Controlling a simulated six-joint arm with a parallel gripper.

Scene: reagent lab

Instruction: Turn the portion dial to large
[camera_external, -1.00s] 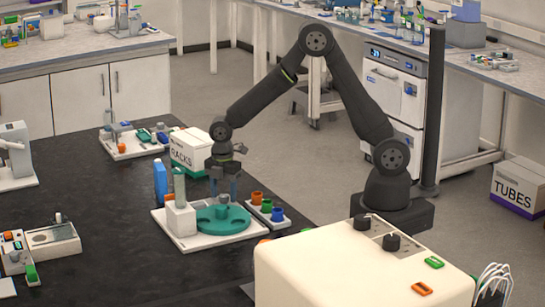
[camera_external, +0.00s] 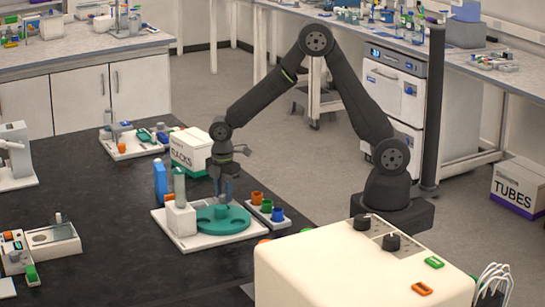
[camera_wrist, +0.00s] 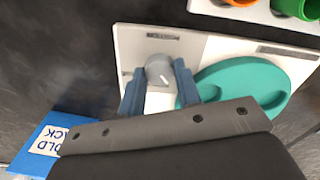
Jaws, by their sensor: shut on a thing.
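A small label lies above the dial, too small to read. In the external view my gripper (camera_external: 223,197) points down at the device, and the dial cannot be made out there. A teal disc (camera_wrist: 245,80) lies beside the dial.
A tray of orange, green and blue cups (camera_external: 266,211) stands right of the device. A blue cold pack (camera_wrist: 40,142) is near my gripper. The racks box (camera_external: 190,150) is behind. A cream machine (camera_external: 350,275) fills the front right.

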